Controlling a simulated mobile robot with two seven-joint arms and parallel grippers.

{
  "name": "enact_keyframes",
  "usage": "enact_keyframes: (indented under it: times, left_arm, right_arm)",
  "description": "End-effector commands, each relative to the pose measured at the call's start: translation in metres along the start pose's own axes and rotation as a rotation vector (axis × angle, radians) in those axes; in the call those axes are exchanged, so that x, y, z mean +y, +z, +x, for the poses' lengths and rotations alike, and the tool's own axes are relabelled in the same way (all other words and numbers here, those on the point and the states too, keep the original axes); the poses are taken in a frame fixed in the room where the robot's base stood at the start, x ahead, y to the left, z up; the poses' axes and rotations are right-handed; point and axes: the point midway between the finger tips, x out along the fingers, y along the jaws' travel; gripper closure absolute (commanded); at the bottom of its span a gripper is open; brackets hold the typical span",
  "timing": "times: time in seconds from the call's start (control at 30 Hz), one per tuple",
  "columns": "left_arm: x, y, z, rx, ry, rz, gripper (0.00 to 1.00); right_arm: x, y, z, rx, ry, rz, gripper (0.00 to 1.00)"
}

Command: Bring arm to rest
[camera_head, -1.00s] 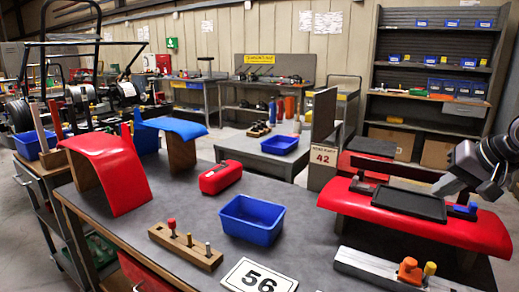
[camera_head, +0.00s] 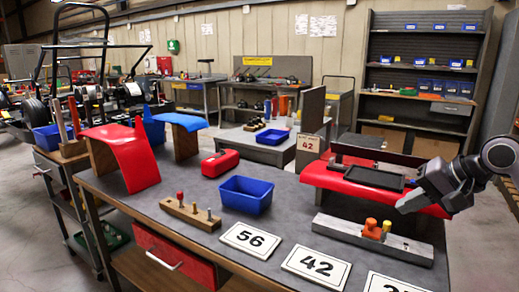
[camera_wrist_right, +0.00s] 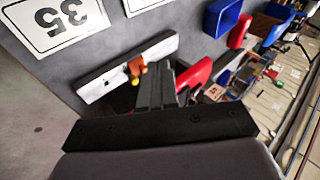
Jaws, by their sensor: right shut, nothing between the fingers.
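My right gripper (camera_head: 408,204) reaches in from the right edge in the head view. It is shut and empty, in front of the right end of the red curved panel (camera_head: 350,188) and above the bench. In the right wrist view its closed dark fingers (camera_wrist_right: 165,85) point toward the bench, near the grey metal bar with an orange knob (camera_wrist_right: 92,88). That bar also shows in the head view (camera_head: 340,232). My left gripper is not in view.
The grey bench (camera_head: 150,203) holds a blue bin (camera_head: 246,195), a red case (camera_head: 220,163), a wooden peg block (camera_head: 190,213) and number cards 56 (camera_head: 251,240) and 42 (camera_head: 317,267). A red fender panel (camera_head: 127,158) stands at left. Bare bench top lies between them.

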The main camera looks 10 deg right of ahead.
Motion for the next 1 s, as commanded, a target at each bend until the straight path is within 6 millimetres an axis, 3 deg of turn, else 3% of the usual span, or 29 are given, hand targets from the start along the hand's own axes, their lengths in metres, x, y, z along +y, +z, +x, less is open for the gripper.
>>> enact_keyframes:
  times: [0.03, 0.2, 0.4, 0.6, 0.8, 0.83, 1.0]
  left_arm:
    - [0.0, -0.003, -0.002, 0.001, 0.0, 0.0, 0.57]
    - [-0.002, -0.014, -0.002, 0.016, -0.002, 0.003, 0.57]
    - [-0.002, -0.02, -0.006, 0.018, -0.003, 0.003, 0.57]
    - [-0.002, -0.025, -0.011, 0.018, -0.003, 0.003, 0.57]
    - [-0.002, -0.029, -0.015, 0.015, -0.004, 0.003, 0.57]
    - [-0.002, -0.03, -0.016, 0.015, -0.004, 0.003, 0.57]
    - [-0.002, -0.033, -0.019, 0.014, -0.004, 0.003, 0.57]
  right_arm:
    - [-0.01, 0.021, 0.02, -0.075, -0.057, 0.078, 1.0]
    - [-0.044, 0.09, 0.066, -0.347, -0.251, 0.441, 1.0]
    - [-0.077, 0.161, 0.092, -0.742, -0.403, 1.069, 1.0]
    - [-0.082, 0.192, 0.105, -1.125, -0.436, 1.814, 1.0]
    - [-0.045, 0.203, 0.127, -1.454, -0.378, 2.634, 1.0]
    - [-0.036, 0.205, 0.131, 1.477, 0.36, -2.725, 1.0]
    - [0.033, 0.229, 0.158, 1.031, 0.172, -2.132, 1.0]
